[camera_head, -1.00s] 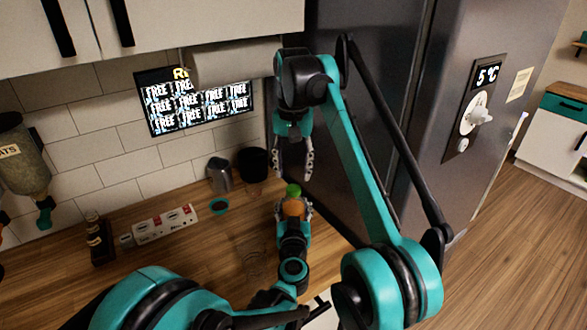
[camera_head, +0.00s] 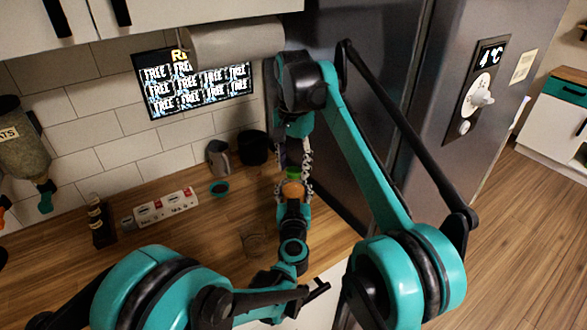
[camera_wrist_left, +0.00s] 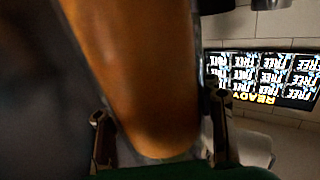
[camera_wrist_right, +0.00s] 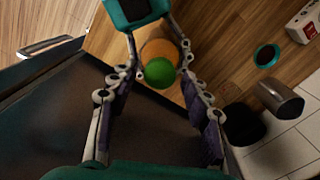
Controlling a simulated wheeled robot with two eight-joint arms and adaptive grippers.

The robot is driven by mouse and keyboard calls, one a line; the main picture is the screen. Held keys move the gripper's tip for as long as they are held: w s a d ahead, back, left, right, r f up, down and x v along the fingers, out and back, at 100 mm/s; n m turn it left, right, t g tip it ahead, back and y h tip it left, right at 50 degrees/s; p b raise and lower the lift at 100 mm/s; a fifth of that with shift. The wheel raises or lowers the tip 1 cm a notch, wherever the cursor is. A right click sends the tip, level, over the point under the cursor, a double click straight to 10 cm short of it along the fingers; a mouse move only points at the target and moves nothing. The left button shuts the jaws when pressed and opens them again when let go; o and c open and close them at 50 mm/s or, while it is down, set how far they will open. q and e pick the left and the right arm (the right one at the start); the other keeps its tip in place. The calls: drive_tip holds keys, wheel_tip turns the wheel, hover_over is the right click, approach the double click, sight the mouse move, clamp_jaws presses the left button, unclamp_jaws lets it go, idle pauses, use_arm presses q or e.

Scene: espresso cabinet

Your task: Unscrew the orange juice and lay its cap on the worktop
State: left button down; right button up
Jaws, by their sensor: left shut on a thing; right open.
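The orange juice bottle (camera_head: 292,190) is upright with its green cap (camera_head: 293,172) on top. My left gripper (camera_head: 293,199) is shut on the bottle's body from the front. The orange body (camera_wrist_left: 145,60) fills much of the left wrist view. My right gripper (camera_head: 293,164) points down from above and is open, with its fingers either side of the cap. In the right wrist view the cap (camera_wrist_right: 159,72) lies between the fingertips, with a gap on each side, and part of the orange body (camera_wrist_right: 160,48) shows behind it.
A grey metal jug (camera_head: 219,158), a dark pot (camera_head: 252,147) and a teal ring (camera_head: 219,188) stand at the back of the wooden worktop (camera_head: 180,215). The fridge (camera_head: 400,80) rises close on the right.

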drive_tip(key=shift+f, duration=0.75)
clamp_jaws()
drive_tip(key=n, duration=0.5)
drive_tip(key=shift+n, duration=0.3)
drive_tip(key=shift+o, duration=0.5)
unclamp_jaws()
drive_tip(key=shift+r, duration=2.3)
use_arm(q)
drive_tip(key=c, duration=0.5)
unclamp_jaws()
